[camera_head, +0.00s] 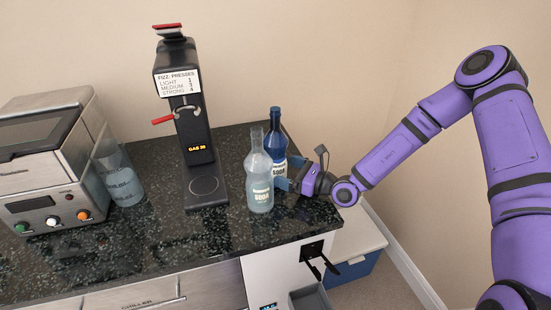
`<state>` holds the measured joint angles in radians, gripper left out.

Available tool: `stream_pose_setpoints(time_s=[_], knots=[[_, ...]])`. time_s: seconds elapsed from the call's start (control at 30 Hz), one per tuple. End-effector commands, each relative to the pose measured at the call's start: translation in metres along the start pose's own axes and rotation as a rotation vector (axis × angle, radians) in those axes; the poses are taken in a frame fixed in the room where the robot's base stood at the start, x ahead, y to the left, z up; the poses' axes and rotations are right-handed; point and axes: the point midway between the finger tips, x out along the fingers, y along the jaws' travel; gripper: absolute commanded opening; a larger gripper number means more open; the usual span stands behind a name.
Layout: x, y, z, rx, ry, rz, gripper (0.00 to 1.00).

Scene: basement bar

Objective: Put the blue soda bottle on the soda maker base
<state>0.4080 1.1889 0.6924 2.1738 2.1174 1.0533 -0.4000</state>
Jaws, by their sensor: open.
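The blue soda bottle (276,136) stands upright on the dark speckled counter, right of the soda maker and partly hidden by a clear bottle in front of it. The soda maker (183,95) is black, with a red lever and a "Fizz presses" label. Its base (204,187) has a bare round plate. My gripper (288,180) is open, low at the right side of the blue bottle. One finger lies close against the bottle's lower part; whether it touches, and where the other finger is, I cannot tell.
A clear bottle (259,178) with a pale label stands just right of the base, close to my gripper. A glass jar (122,181) and a steel grill appliance (50,160) stand on the left. The counter (180,240) is clear in front. Its right edge lies beneath my gripper.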

Motion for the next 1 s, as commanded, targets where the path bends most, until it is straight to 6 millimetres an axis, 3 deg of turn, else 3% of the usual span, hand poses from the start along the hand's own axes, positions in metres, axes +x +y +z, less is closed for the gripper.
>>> stream_pose_setpoints(time_s=[0.3, 0.57, 0.9, 0.93, 0.97, 1.0], knots=[[0.041, 0.002, -0.003, -0.001, -0.001, 0.002, 1.00], [0.044, 0.001, -0.003, -0.001, -0.001, 0.002, 0.98], [0.044, 0.001, -0.003, -0.001, -0.001, 0.001, 0.20], [0.044, 0.001, -0.001, -0.002, -0.004, 0.002, 0.18], [0.044, 0.001, -0.001, -0.002, -0.004, 0.002, 0.10], [0.044, 0.001, -0.001, -0.002, -0.004, 0.002, 0.10]])
